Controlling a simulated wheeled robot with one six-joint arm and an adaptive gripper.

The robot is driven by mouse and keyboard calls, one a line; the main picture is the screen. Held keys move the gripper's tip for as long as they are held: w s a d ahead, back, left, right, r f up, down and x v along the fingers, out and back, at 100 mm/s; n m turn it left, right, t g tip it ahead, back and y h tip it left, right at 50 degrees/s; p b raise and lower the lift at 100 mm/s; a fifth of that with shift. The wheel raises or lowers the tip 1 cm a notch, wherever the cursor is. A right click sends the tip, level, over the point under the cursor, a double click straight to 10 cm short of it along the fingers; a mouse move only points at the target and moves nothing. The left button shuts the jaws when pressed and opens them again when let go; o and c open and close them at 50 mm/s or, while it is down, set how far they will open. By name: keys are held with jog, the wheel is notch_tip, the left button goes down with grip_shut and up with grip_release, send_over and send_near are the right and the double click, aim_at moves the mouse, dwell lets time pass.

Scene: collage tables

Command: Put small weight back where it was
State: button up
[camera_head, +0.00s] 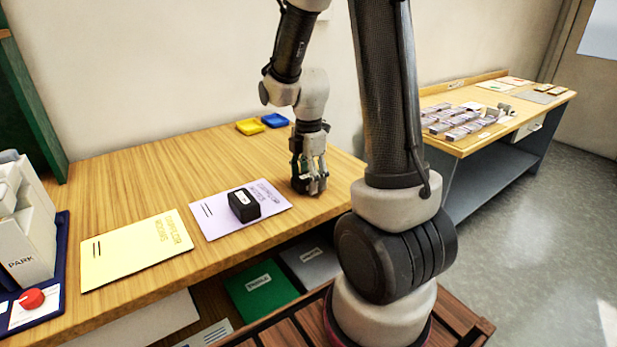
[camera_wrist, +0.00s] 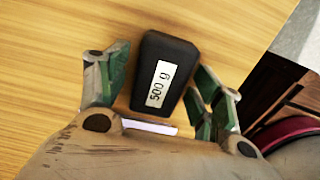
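My gripper (camera_head: 312,188) is low over the wooden table, just right of the lilac card. In the wrist view, a black block labelled "500 g" (camera_wrist: 163,72) lies between the spread green-padded fingers (camera_wrist: 160,88). Narrow strips of wood show between block and fingers, so the gripper looks open around it. A second black block with a white label (camera_head: 244,205) rests on the lilac card (camera_head: 212,226). Its label is too small to read.
A yellow card (camera_head: 135,252) lies to the left on the table. Small yellow (camera_head: 250,126) and blue (camera_head: 275,120) trays stand behind. A white holder marked PARK (camera_head: 28,235) is at the far left. Green (camera_head: 262,290) and grey (camera_head: 312,262) items sit below the tabletop.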

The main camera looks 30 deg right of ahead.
jog(key=shift+r, duration=0.1)
notch_tip(320, 180, up, 12)
jog(key=f, duration=0.1)
jog(key=s+a+r+m+t, duration=0.1)
jog(key=s+r+m, duration=0.3)
jog(key=s+m, duration=0.4)
jog(key=s+a+r+m+t, duration=0.2)
jog(key=s+r+m+t, duration=0.1)
jog(key=s+m, duration=0.5)
jog(key=shift+s+r+m, duration=0.25)
jog(key=shift+r+m, duration=0.15)
jog(key=shift+m, duration=0.8)
